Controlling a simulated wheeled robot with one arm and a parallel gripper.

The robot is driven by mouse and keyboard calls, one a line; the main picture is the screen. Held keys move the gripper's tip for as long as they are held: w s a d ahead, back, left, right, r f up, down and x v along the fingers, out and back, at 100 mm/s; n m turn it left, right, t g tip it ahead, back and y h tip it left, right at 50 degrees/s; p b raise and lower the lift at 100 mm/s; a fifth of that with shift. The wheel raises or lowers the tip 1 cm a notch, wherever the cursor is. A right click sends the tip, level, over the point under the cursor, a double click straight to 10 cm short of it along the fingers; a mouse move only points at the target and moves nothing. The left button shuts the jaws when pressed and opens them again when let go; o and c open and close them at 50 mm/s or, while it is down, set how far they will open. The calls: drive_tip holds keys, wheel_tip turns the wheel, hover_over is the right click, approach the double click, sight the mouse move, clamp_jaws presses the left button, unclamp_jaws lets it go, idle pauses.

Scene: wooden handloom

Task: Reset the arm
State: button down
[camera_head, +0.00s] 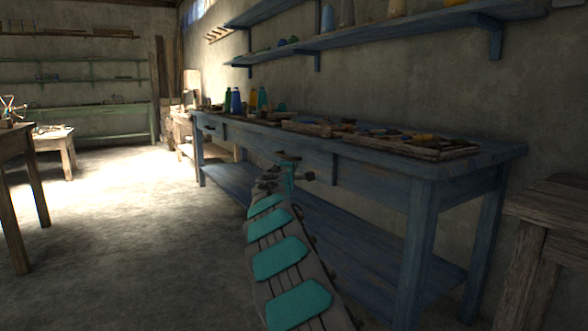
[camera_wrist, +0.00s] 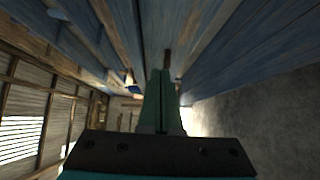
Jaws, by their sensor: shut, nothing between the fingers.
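My arm, grey with teal panels, reaches forward from the bottom of the head view. My gripper (camera_head: 288,157) is at its far end, close to the front edge of the blue workbench (camera_head: 385,169), and looks small there. In the wrist view my gripper (camera_wrist: 162,74) shows two teal fingers pressed together with nothing between them. Blue planks fill the upper part of the wrist view. I cannot tell from these frames whether the gripper touches the bench.
On the bench stand several coloured bottles (camera_head: 236,101) and a wooden tray (camera_head: 440,151) of small tools. A blue wall shelf (camera_head: 400,32) hangs above. A wooden table (camera_head: 548,205) stands at right, another (camera_head: 18,150) at left. The floor (camera_head: 120,230) at left is clear.

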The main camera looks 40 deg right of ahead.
drive_tip(key=shift+s+a+r, duration=0.1)
drive_tip(key=shift+s+a, duration=0.05)
drive_tip(key=shift+s, duration=0.05)
drive_tip(key=s+a+m+g+y, duration=0.2)
drive_tip(key=s+a+m+g, duration=0.45)
drive_tip(key=s+a, duration=0.95)
drive_tip(key=s+a+f+y, duration=0.3)
drive_tip(key=s+a+f, duration=0.3)
drive_tip(key=a, duration=0.4)
drive_tip(key=s+a+f+y, duration=0.3)
drive_tip(key=s+a+f, duration=0.2)
drive_tip(key=a, duration=0.6)
drive_tip(key=s+a+f+y, duration=0.4)
drive_tip(key=s+a+f, duration=0.2)
drive_tip(key=a, duration=0.4)
drive_tip(key=s+a+f+g+y, duration=0.25)
drive_tip(key=s+a+f, duration=0.3)
drive_tip(key=s, duration=0.35)
drive_tip(key=s+a+f+g+y, duration=0.1)
drive_tip(key=s+a+f+g, duration=0.25)
drive_tip(key=s+a, duration=0.4)
wheel_tip(320, 180, up, 15)
drive_tip(key=t+p, duration=0.1)
drive_tip(key=p, duration=1.4)
drive_tip(key=shift+d, duration=0.35)
